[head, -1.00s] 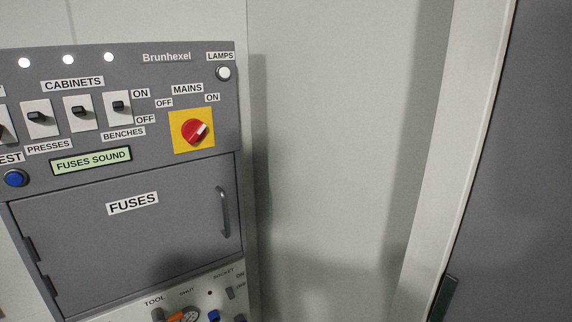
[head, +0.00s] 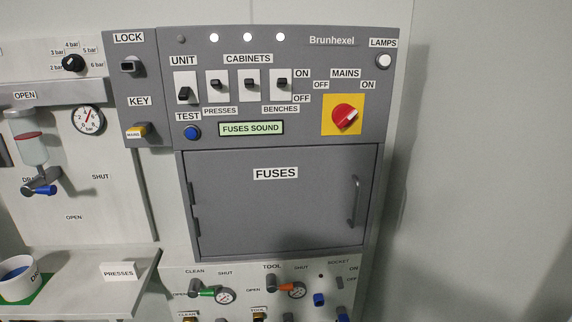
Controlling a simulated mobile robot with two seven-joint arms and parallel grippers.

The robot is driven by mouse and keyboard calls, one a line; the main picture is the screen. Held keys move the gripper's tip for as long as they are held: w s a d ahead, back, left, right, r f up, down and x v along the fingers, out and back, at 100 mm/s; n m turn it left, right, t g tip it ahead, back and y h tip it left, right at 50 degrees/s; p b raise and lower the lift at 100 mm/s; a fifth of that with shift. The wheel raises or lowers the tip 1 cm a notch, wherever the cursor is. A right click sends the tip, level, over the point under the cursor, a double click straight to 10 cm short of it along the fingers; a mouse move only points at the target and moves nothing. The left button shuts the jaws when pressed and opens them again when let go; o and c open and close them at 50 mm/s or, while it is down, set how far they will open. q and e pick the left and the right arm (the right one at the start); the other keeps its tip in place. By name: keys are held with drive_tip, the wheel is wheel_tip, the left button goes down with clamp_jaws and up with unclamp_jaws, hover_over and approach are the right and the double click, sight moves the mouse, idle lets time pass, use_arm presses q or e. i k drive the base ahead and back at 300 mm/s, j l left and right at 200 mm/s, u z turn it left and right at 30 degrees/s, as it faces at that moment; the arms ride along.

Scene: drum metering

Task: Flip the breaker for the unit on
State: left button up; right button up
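The UNIT breaker (head: 185,95) is the leftmost of the switches on the grey Brunhexel panel (head: 290,148) in the head view. Its dark lever points down, towards OFF, and the small lamp (head: 181,39) above it is dark. The cabinets, presses and benches breakers beside it, such as the benches one (head: 283,84), have their levers up, with white lamps lit above. The red MAINS knob (head: 344,117) on a yellow plate is turned towards ON. The display (head: 251,128) reads FUSES SOUND. Neither gripper shows in the head view.
Below the breakers is the closed FUSES door (head: 275,205) with a handle on its right. Left are a LOCK slot (head: 128,67), a yellow-tagged key (head: 137,131) and a blue TEST button (head: 192,132). A shelf (head: 85,285) juts out at lower left. Bare wall lies to the right.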

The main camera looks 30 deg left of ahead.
sight(184, 94)
drive_tip(key=u, duration=0.9)
drive_tip(key=j+z, duration=0.25)
drive_tip(key=j, duration=0.35)
